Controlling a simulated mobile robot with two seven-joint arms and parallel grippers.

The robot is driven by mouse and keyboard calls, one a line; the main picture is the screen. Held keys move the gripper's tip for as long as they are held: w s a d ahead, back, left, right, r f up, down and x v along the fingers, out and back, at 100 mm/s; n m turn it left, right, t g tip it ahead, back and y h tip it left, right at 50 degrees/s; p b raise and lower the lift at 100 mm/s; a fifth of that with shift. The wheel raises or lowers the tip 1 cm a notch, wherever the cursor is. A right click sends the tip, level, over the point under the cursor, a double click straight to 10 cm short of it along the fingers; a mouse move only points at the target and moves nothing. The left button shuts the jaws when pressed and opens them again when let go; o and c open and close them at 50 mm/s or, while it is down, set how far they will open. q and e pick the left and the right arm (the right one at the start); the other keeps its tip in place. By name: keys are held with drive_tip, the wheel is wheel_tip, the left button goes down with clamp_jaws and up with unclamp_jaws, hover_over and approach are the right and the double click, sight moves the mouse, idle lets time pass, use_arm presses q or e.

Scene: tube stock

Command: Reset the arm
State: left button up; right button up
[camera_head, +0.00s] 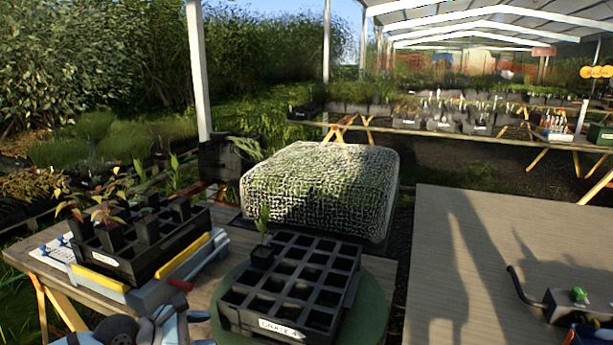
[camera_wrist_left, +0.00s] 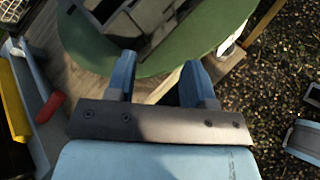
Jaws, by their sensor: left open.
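My left gripper (camera_head: 205,329) is low in the head view, just left of the black cell crate (camera_head: 227,322). In the left wrist view the two blue fingers of this gripper (camera_wrist_left: 158,78) stand apart with nothing between them. The crate rests on a round green plate (camera_head: 375,312), which also shows in the left wrist view (camera_wrist_left: 200,38) beyond the fingertips. One potted seedling (camera_head: 262,252) stands at the crate's back-left corner; the other cells look empty.
A black tray of potted seedlings (camera_head: 150,266) stands at left on a blue-grey base with yellow strips. A red knob (camera_head: 181,285) lies near my left gripper. A mesh-covered block (camera_head: 320,185) stands behind. The right table (camera_head: 480,270) is largely clear, with a black device (camera_head: 568,305) at its right.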

use_arm(q)
drive_tip(key=s+d+n+t+h, duration=0.45)
drive_tip(key=s+d+n, duration=0.5)
drive_tip(key=n, duration=0.85)
drive_tip(key=s+a+f+n+y, duration=0.2)
drive_tip(key=s+f+n+y, duration=0.45)
drive_tip(key=n, duration=0.85)
drive_tip(key=s+a+f+n+y, duration=0.35)
drive_tip(key=s+f+n, duration=0.45)
drive_tip(key=n, duration=0.8)
drive_tip(key=s+a+r+g+y+p, duration=0.1)
drive_tip(key=s+r+p, duration=0.2)
drive_tip(key=r+p, duration=1.5)
drive_tip(key=p, duration=0.8)
drive_tip(key=shift+n, duration=0.3)
use_arm(e)
wheel_tip(320, 180, up, 17)
drive_tip(key=s+d+h, duration=0.1)
drive_tip(key=d, duration=0.1)
drive_tip(key=shift+s+f+g, duration=0.2)
drive_tip(key=shift+s+g, duration=0.1)
drive_tip(key=shift+g, duration=0.1)
drive_tip(key=shift+w+r, duration=0.1)
drive_tip(key=shift+r, duration=0.2)
